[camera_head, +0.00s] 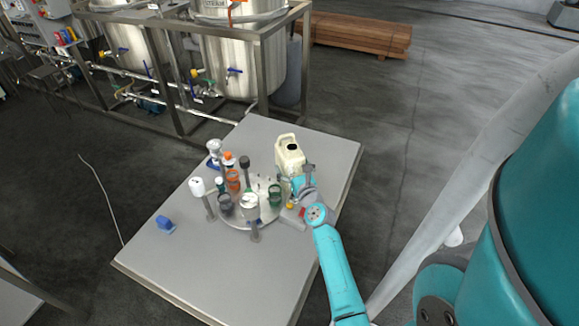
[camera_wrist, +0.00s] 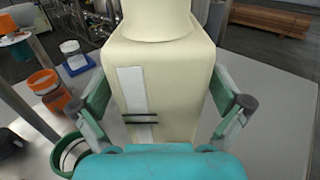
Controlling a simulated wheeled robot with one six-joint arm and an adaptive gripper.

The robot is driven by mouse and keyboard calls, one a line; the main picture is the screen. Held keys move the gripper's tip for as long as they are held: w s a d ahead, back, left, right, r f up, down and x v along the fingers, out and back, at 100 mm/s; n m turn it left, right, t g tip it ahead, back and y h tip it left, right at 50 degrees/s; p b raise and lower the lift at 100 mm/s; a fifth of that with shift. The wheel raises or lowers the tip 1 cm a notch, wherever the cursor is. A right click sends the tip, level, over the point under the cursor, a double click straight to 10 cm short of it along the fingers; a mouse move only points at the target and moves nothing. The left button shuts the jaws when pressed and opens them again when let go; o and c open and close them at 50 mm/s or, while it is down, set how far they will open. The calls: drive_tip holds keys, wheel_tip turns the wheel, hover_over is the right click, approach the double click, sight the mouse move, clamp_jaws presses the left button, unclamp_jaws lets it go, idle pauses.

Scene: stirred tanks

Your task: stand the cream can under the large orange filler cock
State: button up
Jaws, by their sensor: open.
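The cream can (camera_head: 288,155) stands upright on the grey table, at the back right of a round stand. In the wrist view the cream can (camera_wrist: 165,80) fills the middle, with a pale strip and dark bars on its face. My gripper (camera_head: 300,180) is at the can's near side. In the wrist view its fingers (camera_wrist: 172,112) are apart, one on each side of the can, with a gap seen on the right. Orange parts (camera_head: 229,156) stand above an orange cup (camera_head: 233,180) on the stand; I cannot tell which is the large orange filler cock.
The round stand (camera_head: 262,183) carries several cups and posts close left of my gripper. A blue item (camera_head: 165,224) lies on the table's (camera_head: 200,270) left part. The table's front is clear. Steel tanks (camera_head: 225,65) in a frame stand behind; planks (camera_head: 355,35) lie beyond.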

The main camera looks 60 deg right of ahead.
drive_tip(key=shift+x, duration=1.1)
drive_tip(key=c, duration=1.2)
drive_tip(key=shift+c, duration=0.6)
drive_tip(key=shift+r, duration=0.1)
